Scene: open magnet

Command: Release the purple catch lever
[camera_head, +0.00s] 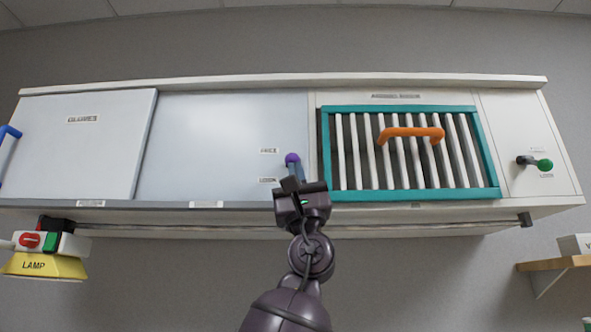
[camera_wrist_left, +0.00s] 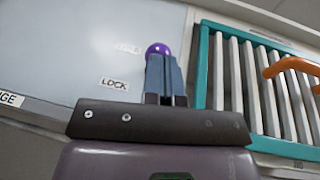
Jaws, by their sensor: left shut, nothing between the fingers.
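The purple catch lever (camera_head: 292,158) shows as a round purple knob on the pale panel, left of the teal-framed grille. Its knob also shows in the wrist view (camera_wrist_left: 158,49), just beyond my fingertips; its stem is hidden. The knob stands near the height of the upper small label (camera_head: 269,151), which is hard to read. The lower label (camera_wrist_left: 114,84) reads LOCK. My left gripper (camera_head: 296,178) is just below the knob, pointing up at it, its blue-grey fingers (camera_wrist_left: 165,72) shut and empty. I cannot tell whether they touch the lever. My right gripper is not in view.
Right of the lever is the teal-framed grille (camera_head: 326,165) with an orange handle (camera_head: 411,132). A green-knobbed lever (camera_head: 544,165) is at far right. A sliding door (camera_head: 85,150) is at left. A yellow lamp (camera_head: 42,265) hangs lower left; a wooden shelf (camera_head: 553,263) is lower right.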

